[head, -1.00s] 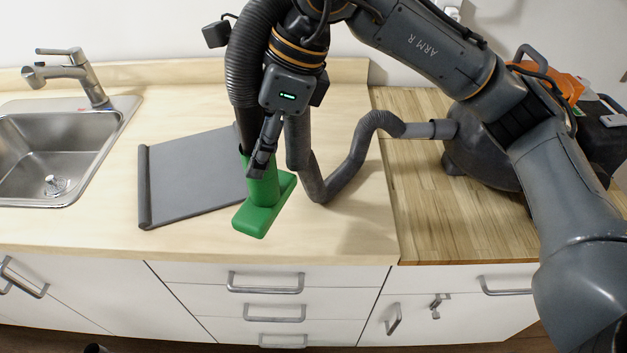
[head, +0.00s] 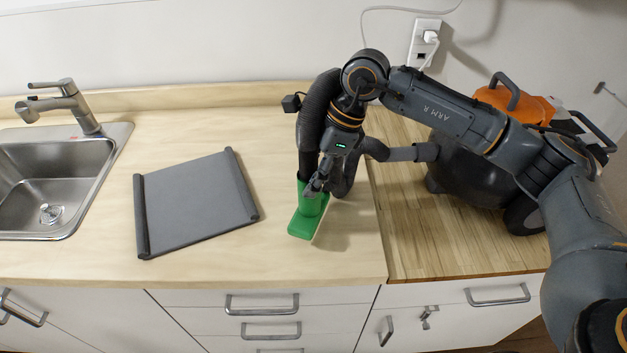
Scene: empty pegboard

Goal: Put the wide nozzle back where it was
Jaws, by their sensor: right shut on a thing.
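The wide nozzle (head: 304,224) is green, with a flat rectangular foot and an upright neck. It is at the end of a dark ribbed hose (head: 313,115), over the pale counter right of the grey mat. My right gripper (head: 315,188) is shut on the nozzle's neck from the right side. Its fingers partly hide the neck. I cannot tell whether the foot touches the counter. My left gripper is not in view.
A grey mat (head: 195,205) with raised side edges lies on the counter (head: 300,265). A sink (head: 60,180) is at left. A dark vacuum with an orange top (head: 520,105) stands at right on the wooden worktop (head: 420,245). Counter around the nozzle's front is clear.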

